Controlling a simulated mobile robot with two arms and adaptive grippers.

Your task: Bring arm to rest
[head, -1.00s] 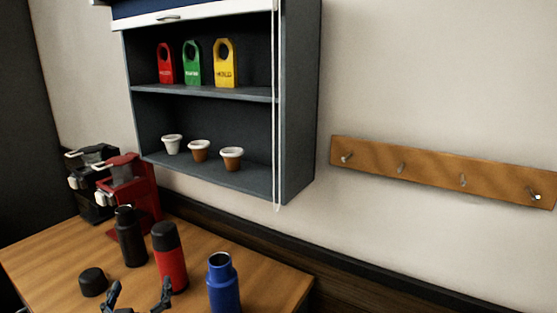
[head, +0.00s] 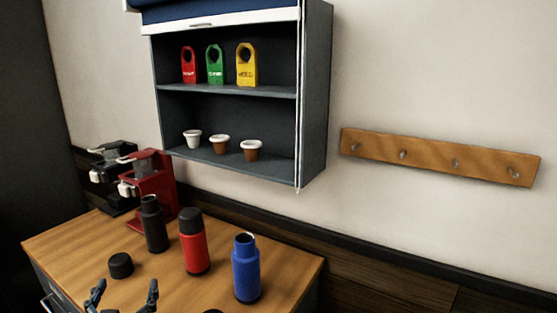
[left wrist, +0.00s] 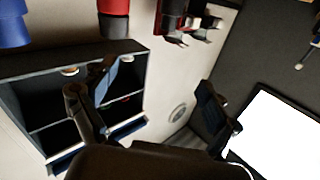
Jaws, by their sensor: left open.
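My left gripper (head: 125,293) shows at the bottom edge of the head view, in front of the table's near side. Its two dark fingers are spread apart with nothing between them. In the left wrist view the open fingers (left wrist: 152,103) also hold nothing. The scene appears upside down there. The rest of the left arm is out of the head view. My right gripper cannot be made out.
The wooden table (head: 85,245) holds a black lid (head: 121,265), black bottle (head: 154,227), red bottle (head: 194,247) and blue bottle (head: 246,272). Red (head: 150,190) and black coffee brewers stand behind. A wall cabinet (head: 315,100) and hook rail (head: 430,157) are above.

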